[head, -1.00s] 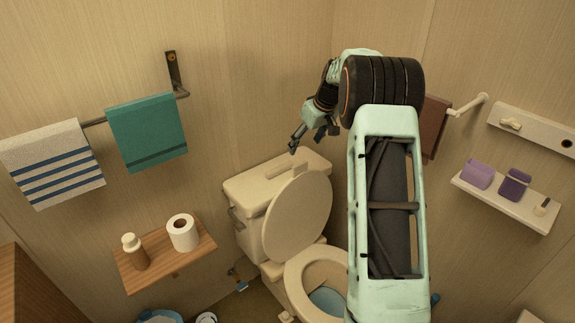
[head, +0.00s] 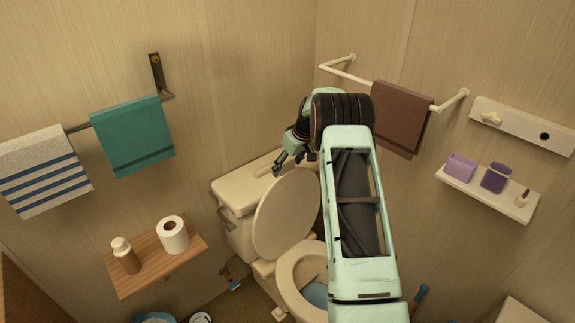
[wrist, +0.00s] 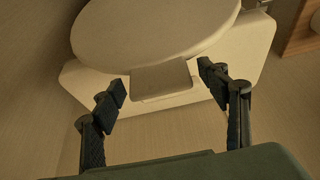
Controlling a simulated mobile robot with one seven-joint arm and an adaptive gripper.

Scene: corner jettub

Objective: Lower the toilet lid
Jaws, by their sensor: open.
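The toilet lid (head: 287,213) is raised, leaning back in front of the cream tank (head: 238,186). The seat (head: 293,272) lies down on the bowl. My gripper (head: 285,163) is above the tank, just behind the lid's top edge, with my arm reaching over from the right. In the wrist view my gripper (wrist: 163,95) is open and empty. Its two dark fingers point toward the tank top and a small raised block (wrist: 162,80) on it. The lid (wrist: 155,30) fills the top of that view, beyond the fingertips. I see no contact with the lid.
A wooden shelf (head: 190,252) with a paper roll (head: 172,235) and a bottle (head: 125,255) is at left. Towels (head: 132,137) hang on the left wall. A brown towel (head: 402,117) hangs from a white rail behind my arm. A white shelf (head: 510,202) is at right.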

